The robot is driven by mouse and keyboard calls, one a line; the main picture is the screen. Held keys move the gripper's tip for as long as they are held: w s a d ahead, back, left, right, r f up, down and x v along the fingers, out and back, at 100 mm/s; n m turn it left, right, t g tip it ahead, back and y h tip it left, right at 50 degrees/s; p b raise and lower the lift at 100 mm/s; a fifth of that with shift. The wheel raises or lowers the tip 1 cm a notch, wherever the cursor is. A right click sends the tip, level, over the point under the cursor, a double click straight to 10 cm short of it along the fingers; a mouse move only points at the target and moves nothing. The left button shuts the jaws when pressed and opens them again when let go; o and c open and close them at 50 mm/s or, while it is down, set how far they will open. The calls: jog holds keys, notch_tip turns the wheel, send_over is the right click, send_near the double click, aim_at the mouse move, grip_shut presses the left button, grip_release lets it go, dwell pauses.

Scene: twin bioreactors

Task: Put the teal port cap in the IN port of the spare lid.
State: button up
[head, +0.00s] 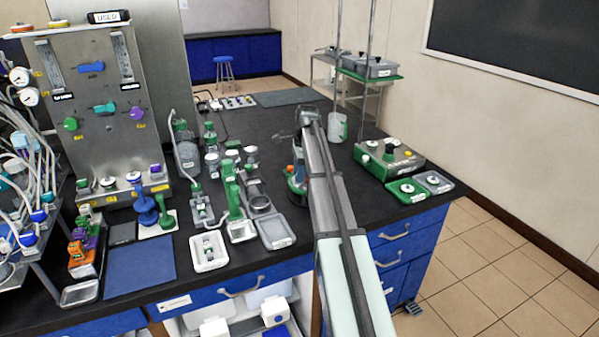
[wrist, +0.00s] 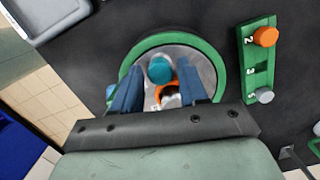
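In the wrist view, the spare lid (wrist: 207,68) appears as a round grey plate with a green rim, below my gripper (wrist: 159,67). The two blue fingers are spread apart over it. The teal port cap (wrist: 160,69) shows between the fingertips, with visible gaps on both sides; I cannot tell its height above the plate. An orange ring (wrist: 163,89) shows just below it in the picture, partly hidden by a pale metallic piece. No IN label is readable. In the head view, my arm hides most of this spot.
A green strip (wrist: 259,58) with an orange knob (wrist: 265,36) and a grey knob (wrist: 264,95) lies right of the lid. A grey tray (wrist: 45,14) is at upper left.

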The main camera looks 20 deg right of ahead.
jog(key=shift+o, duration=0.7)
notch_tip(320, 180, up, 12)
jog(key=d, duration=0.1)
jog(key=shift+s+d, duration=0.2)
dwell(0.3)
